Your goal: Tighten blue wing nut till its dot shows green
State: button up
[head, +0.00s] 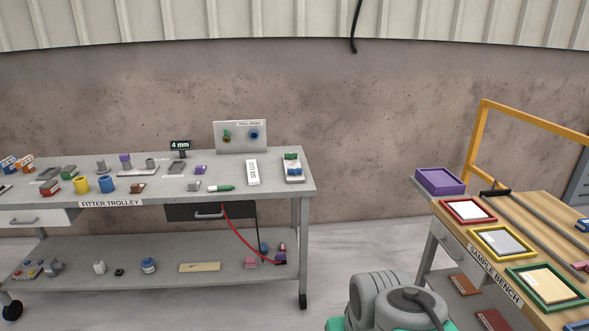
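The blue wing nut (254,135) is on the right half of a small upright light-grey panel (241,149) at the back of the fitter trolley. A green and yellowish fitting (227,137) is on the panel's left half. The panel has a small label at its top right, too small to read. I cannot make out a dot or its colour by the blue wing nut. My gripper is not in view, and nothing is seen touching the wing nut.
The fitter trolley (308,187) holds a "4 mm" display (180,146), a green-handled tool (220,188), a white labelled plate (252,172) and several small blocks. A red cord (242,234) hangs in front.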

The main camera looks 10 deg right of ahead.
aim_at(296, 172)
jog(key=u, duration=0.45)
jog(key=i, duration=0.65)
jog(key=u, duration=0.8)
jog(key=i, duration=1.1)
jog(key=z, duration=0.5)
jog(key=i, duration=1.2)
jog(key=z, duration=0.8)
